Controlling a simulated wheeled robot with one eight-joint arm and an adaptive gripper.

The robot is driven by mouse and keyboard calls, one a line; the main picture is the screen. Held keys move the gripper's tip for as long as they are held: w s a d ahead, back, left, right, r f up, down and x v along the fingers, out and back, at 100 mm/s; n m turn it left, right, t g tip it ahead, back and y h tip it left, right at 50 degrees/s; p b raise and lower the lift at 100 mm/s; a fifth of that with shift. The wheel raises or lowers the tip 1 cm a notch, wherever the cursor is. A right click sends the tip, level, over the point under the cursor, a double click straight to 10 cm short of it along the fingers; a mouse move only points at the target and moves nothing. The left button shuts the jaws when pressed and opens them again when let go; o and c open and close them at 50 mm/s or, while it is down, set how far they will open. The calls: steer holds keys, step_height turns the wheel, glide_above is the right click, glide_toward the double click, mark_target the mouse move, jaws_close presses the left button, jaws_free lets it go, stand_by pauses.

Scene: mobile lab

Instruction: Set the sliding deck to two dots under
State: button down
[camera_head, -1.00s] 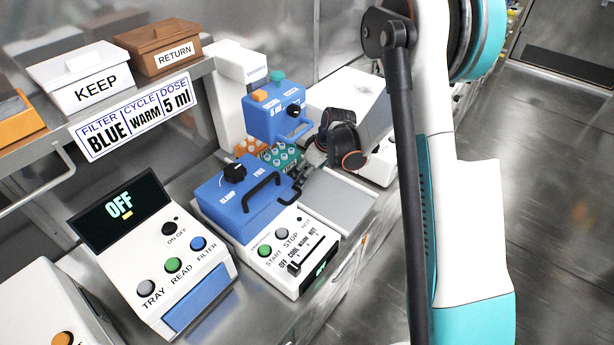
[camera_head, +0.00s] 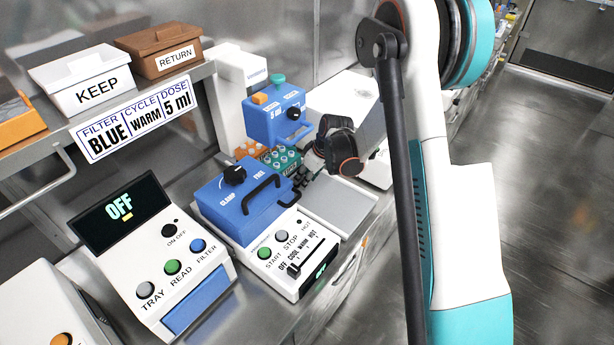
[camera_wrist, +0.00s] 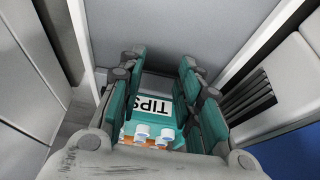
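The sliding deck is not clearly told apart, and no dots can be made out. Under the blue dosing unit (camera_head: 273,122) sit a teal rack (camera_head: 282,158) with pale round tops and an orange rack (camera_head: 250,149). My gripper (camera_head: 302,180) is low beside the teal rack, on its right, and partly hidden by the blue clamp box (camera_head: 240,198). In the wrist view my gripper (camera_wrist: 162,64) has its two fingers apart. A teal block with a white TIPS label (camera_wrist: 153,106) shows between or beyond them; contact cannot be told.
The heater base (camera_head: 290,262) with buttons and slider is in front. A reader (camera_head: 160,255) showing OFF stands left of it. A grey plate (camera_head: 340,205) lies right of the clamp box. A shelf holds KEEP (camera_head: 92,80) and RETURN (camera_head: 160,48) bins above a BLUE, WARM, 5 ml sign (camera_head: 137,118).

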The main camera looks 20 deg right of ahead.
steer(key=shift+w+d+f, duration=0.1)
steer(key=shift+d, duration=0.05)
steer(key=s+d, duration=0.2)
steer(key=s, duration=0.1)
steer(key=s+d+b, duration=0.1)
steer(key=s+d, duration=0.1)
steer(key=s, duration=0.1)
steer(key=s+d+b, duration=0.1)
steer(key=s+d, duration=0.1)
steer(key=s, duration=0.1)
steer(key=shift+s+d, duration=0.3)
steer(key=shift+d, duration=0.1)
steer(key=c, duration=1.2)
jaws_free()
steer(key=o, duration=0.7)
steer(key=shift+w+d+f, duration=0.15)
steer(key=shift+d+f, duration=0.05)
steer(key=shift+d, duration=0.05)
steer(key=shift+a, duration=0.35)
steer(key=shift+c, duration=0.4)
steer(key=shift+a, duration=0.1)
